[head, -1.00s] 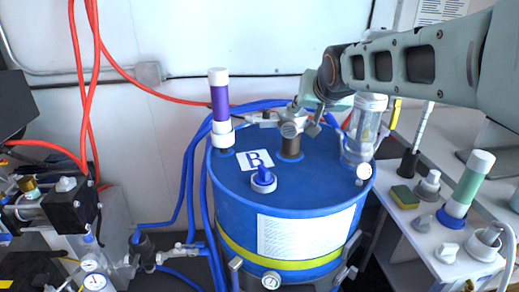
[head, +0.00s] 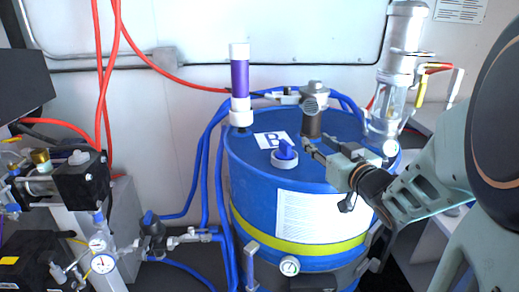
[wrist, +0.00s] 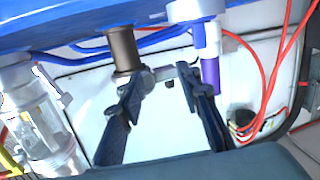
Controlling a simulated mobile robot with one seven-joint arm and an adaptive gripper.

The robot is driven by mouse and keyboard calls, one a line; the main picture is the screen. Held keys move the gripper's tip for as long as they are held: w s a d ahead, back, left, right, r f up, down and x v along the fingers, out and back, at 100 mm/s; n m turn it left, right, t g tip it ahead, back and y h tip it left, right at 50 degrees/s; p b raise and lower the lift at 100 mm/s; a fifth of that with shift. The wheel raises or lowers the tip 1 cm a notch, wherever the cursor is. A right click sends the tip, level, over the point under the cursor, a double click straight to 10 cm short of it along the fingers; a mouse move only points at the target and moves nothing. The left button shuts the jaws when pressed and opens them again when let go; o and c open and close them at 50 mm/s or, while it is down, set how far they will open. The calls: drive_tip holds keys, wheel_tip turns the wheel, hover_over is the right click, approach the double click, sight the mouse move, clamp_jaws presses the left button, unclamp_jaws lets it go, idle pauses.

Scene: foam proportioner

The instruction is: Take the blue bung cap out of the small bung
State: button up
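The blue bung cap (head: 285,150) stands upright in the small bung's pale ring (head: 285,161) on top of the blue drum (head: 250,180), just in front of the white "B" label. My gripper (head: 312,149) is right of the cap, fingers pointing left towards it, apart from it. In the wrist view my gripper (wrist: 160,80) has its two fingers spread with nothing held between them.
A brown post with a grey valve (head: 313,100) rises just behind my gripper. A white and purple column (head: 240,80) stands at the drum's back left, and a clear glass vessel (head: 388,112) at its right. Red and blue hoses run behind.

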sight(289, 148)
drive_tip(key=s+a+f, duration=0.1)
drive_tip(key=s+a+y, duration=0.1)
drive_tip(key=s+a+f+y+b, duration=0.1)
drive_tip(key=s, duration=0.1)
drive_tip(key=shift+s+a+f+n, duration=0.1)
drive_tip(key=shift+a+f+n, duration=0.05)
drive_tip(key=shift+f+n, duration=0.25)
drive_tip(key=shift+a+y, duration=0.3)
drive_tip(key=b+x, duration=0.1)
drive_tip(key=x, duration=0.9)
drive_tip(key=shift+r, duration=0.15)
clamp_jaws()
